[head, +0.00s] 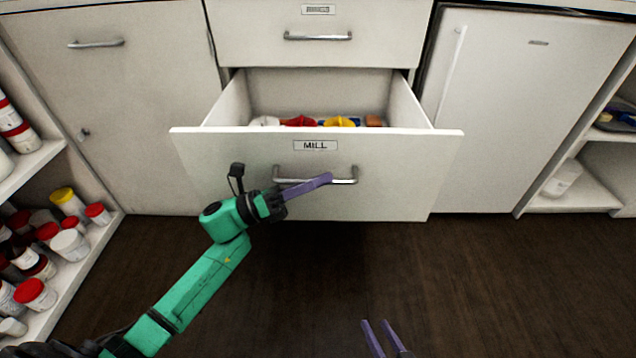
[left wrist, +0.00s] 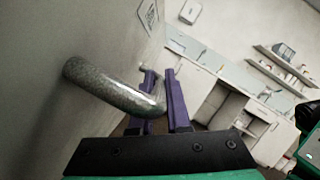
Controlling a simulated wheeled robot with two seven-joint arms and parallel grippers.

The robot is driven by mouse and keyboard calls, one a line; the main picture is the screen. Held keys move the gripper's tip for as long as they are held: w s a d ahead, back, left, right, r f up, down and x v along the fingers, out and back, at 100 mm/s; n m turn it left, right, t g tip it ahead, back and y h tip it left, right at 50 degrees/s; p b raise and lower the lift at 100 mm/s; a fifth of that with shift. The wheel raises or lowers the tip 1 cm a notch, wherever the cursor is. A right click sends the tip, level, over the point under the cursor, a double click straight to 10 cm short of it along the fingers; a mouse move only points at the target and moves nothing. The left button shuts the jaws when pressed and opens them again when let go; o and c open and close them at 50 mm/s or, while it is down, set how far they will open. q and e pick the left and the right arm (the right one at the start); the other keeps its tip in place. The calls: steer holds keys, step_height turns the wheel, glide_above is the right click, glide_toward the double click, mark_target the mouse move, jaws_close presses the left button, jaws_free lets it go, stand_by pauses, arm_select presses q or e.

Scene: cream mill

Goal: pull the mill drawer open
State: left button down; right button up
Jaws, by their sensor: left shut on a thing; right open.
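The mill drawer (head: 245,185) is cream, labelled MILL, and stands pulled out from the cabinet. Its inside shows, with red, yellow, blue and white items near the front. Its silver bar handle (head: 343,181) is on the front, and the handle also shows large in the left wrist view (left wrist: 110,88). My left gripper (head: 328,178) has its purple fingers at the handle, shut on it; they also show in the left wrist view (left wrist: 162,90). My right gripper (head: 376,325) is open and empty, low over the floor, apart from the drawer.
A closed drawer (head: 318,45) is above the mill drawer. A cabinet door (head: 120,110) is at left and a white fridge-like door (head: 525,120) at right. A shelf with red-lidded jars (head: 68,243) stands at far left. The dark wood floor (head: 480,280) in front is clear.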

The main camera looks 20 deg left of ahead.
arm_select(q)
steer(key=shift+s+d, duration=0.1)
steer(key=shift+s, duration=0.3)
arm_select(e)
steer(key=shift+s+f, duration=0.15)
steer(key=shift+s, duration=0.3)
arm_select(q)
steer(key=c, duration=0.9)
jaws_free()
arm_select(e)
steer(key=shift+w, duration=0.15)
arm_select(q)
steer(key=v, duration=1.4)
steer(key=shift+s+a+f+p, duration=0.1)
steer(key=shift+a+f+p, duration=0.05)
steer(key=shift+a+p, duration=0.2)
arm_select(e)
steer(key=shift+d+r, duration=0.1)
steer(key=shift+r, duration=0.35)
